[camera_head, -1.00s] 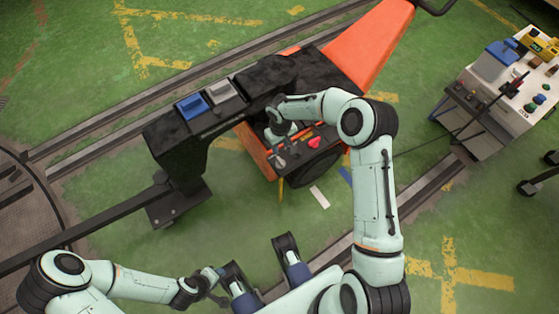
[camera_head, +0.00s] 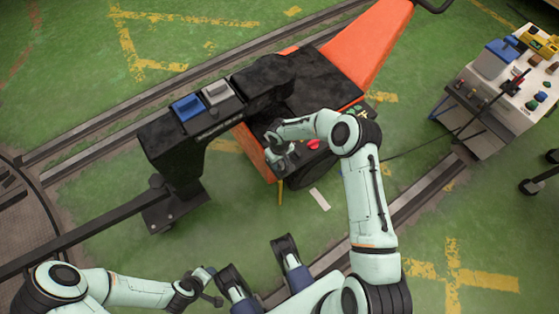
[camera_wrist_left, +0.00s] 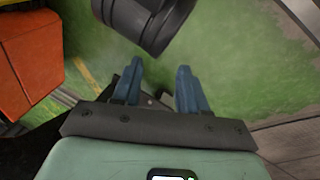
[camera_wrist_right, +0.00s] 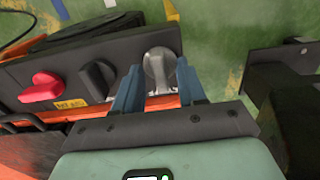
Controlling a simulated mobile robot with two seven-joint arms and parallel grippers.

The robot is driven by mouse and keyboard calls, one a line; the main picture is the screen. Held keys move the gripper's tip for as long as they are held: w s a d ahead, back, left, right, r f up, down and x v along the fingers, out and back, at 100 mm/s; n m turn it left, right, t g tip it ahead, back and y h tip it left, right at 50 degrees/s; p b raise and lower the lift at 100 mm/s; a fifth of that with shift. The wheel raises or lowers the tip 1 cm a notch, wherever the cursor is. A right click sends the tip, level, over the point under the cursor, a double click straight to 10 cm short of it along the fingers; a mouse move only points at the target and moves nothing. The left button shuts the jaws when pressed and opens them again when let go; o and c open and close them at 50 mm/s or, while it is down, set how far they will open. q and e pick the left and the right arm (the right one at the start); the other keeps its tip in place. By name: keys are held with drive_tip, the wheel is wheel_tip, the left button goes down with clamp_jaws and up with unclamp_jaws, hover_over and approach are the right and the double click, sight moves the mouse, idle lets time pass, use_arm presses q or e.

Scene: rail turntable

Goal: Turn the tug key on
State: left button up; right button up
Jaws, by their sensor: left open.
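The tug is the black and orange machine (camera_head: 318,82). Its side panel (camera_wrist_right: 125,42) shows in the right wrist view with a red knob (camera_wrist_right: 42,87), a black knob (camera_wrist_right: 97,78) and a grey key-like handle (camera_wrist_right: 159,68). My right gripper (camera_wrist_right: 158,65) is open, with its blue fingers on either side of the grey handle; I cannot tell if they touch it. In the head view my right gripper (camera_head: 279,158) is at the panel and hides part of it. My left gripper (camera_wrist_left: 159,65) is open and empty, away from the panel.
Blue and grey boxes (camera_head: 201,100) sit on the tug's black arm. A control desk (camera_head: 515,85) stands at the upper right. Rails (camera_head: 105,88) cross the green floor. A yellow label (camera_wrist_right: 70,104) is below the knobs.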

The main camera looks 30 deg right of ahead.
clamp_jaws()
use_arm(q)
drive_tip(key=shift+w+f, duration=0.1)
drive_tip(key=shift+f, duration=0.05)
use_arm(e)
drive_tip(key=shift+m, duration=0.4)
drive_tip(key=m+b, duration=0.1)
drive_tip(key=m, duration=0.1)
drive_tip(key=shift+m, duration=0.4)
drive_tip(key=m, duration=0.4)
drive_tip(key=shift+m+b, duration=0.3)
drive_tip(key=m, duration=0.4)
drive_tip(key=shift+m, duration=0.3)
use_arm(q)
drive_tip(key=shift+w+a+f+t, duration=0.2)
drive_tip(key=shift+w+a+f, duration=0.15)
drive_tip(key=shift+w, duration=0.2)
drive_tip(key=shift+w+a+f+t, duration=0.2)
drive_tip(key=shift+w+a+f, duration=0.1)
drive_tip(key=shift+w, duration=0.2)
use_arm(e)
drive_tip(key=m, duration=0.5)
drive_tip(key=shift+m, duration=0.3)
drive_tip(key=shift+o, duration=0.3)
unclamp_jaws()
